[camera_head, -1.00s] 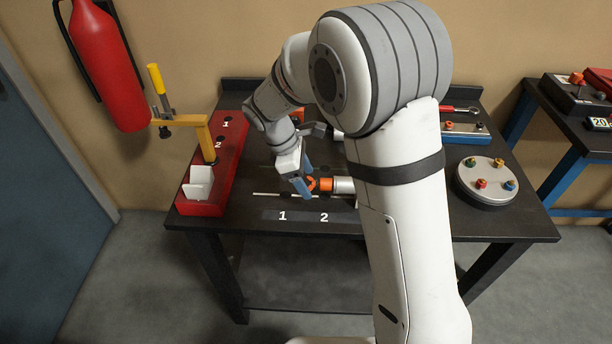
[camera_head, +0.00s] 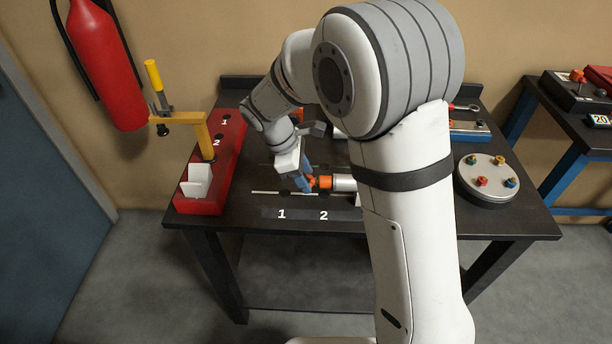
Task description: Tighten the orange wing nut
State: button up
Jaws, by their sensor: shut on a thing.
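The orange wing nut (camera_head: 313,182) sits at the left end of a short horizontal cylinder on the black bench. The cylinder has an orange band (camera_head: 325,182) and a pale body (camera_head: 344,184), whose right part is hidden behind my arm. My gripper (camera_head: 306,183), with blue fingers, reaches down from the upper left and is shut on the wing nut. The fingers cover part of the nut, so its exact angle is hard to tell.
A red base (camera_head: 205,207) with white plates and a yellow-handled clamp (camera_head: 157,85) stands left. A round grey disc (camera_head: 487,196) with several coloured knobs is at right. Thin rods (camera_head: 265,191) lie behind the labels 1 and 2. My arm hides the bench's middle right.

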jog(key=t+b, duration=0.2)
jog(key=b, duration=0.2)
jog(key=s+f+t+b, duration=0.1)
jog(key=t+b, duration=0.1)
jog(key=b, duration=0.3)
jog(key=shift+a+m, duration=0.1)
jog(key=shift+m, duration=0.3)
jog(key=t+b, duration=0.1)
jog(key=b, duration=0.3)
jog(key=t+b, duration=0.2)
jog(key=b, duration=0.2)
jog(key=f+m+t+b, duration=0.1)
jog(key=b, duration=0.4)
jog(key=shift+s+t+h, duration=0.3)
jog(key=shift+s+t, duration=0.1)
jog(key=t+b, duration=0.1)
jog(key=b, duration=0.2)
jog(key=t+b, duration=0.1)
jog(key=b, duration=0.3)
jog(key=m+t+b, duration=0.1)
jog(key=b, duration=0.2)
jog(key=shift+s+f+t+h, duration=0.25)
jog(key=shift+t+h, duration=0.05)
jog(key=shift+h, duration=0.1)
jog(key=t+b, duration=0.1)
jog(key=b, duration=0.3)
jog(key=shift+r+m+h, duration=0.15)
jog(key=shift+m+h, duration=0.15)
jog(key=shift+r+t+b, duration=0.1)
jog(key=shift+t+b, duration=0.2)
